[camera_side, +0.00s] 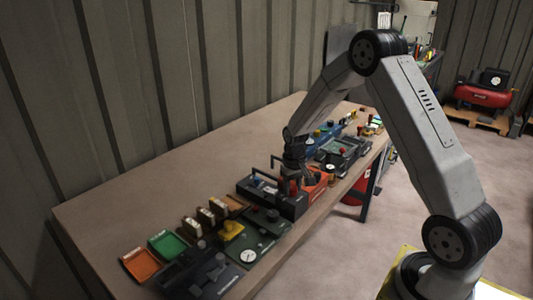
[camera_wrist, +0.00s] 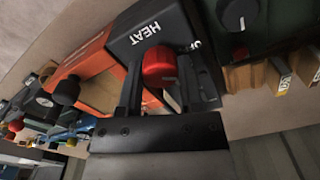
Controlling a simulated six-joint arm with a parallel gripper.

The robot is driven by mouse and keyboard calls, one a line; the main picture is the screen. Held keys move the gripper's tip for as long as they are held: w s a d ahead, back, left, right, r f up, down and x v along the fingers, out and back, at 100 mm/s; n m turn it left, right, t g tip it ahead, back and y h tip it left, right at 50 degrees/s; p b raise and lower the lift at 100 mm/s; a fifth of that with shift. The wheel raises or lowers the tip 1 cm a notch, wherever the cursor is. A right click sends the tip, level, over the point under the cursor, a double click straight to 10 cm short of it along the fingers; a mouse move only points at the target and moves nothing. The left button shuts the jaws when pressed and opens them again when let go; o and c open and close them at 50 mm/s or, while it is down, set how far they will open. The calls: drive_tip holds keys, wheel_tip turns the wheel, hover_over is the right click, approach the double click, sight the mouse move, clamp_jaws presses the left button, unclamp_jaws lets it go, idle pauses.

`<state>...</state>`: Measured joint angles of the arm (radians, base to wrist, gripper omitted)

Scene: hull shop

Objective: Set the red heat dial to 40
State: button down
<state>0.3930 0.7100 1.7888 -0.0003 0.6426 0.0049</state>
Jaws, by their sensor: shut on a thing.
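The red heat dial (camera_wrist: 160,66) sits on a dark panel (camera_wrist: 128,40) lettered HEAT, with part of another word, apparently OFF, beside the dial. My gripper (camera_side: 294,180) reaches down over the black and orange unit (camera_side: 315,186) on the bench. In the wrist view its two dark fingers stand on either side of the dial, and it is shut on the dial. A small white mark shows near the dial's lower edge. The number 40 and the rest of the scale are hidden or too small to read, so I cannot tell the setting.
Close around the unit on the bench (camera_side: 120,195) are a green panel with a gauge (camera_side: 248,255), a yellow-knobbed part (camera_side: 232,230), wooden blocks (camera_side: 205,216), and green (camera_side: 168,243) and orange (camera_side: 140,264) trays. More devices stand behind. The bench's wall side is clear.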

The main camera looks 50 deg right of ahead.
sight(292, 187)
drive_tip(key=m, duration=0.5)
drive_tip(key=shift+m, duration=0.3)
drive_tip(key=m, duration=0.5)
drive_tip(key=shift+m, duration=0.3)
drive_tip(key=shift+c, duration=1.3)
unclamp_jaws()
drive_tip(key=shift+r, duration=0.1)
drive_tip(key=shift+r, duration=3.8)
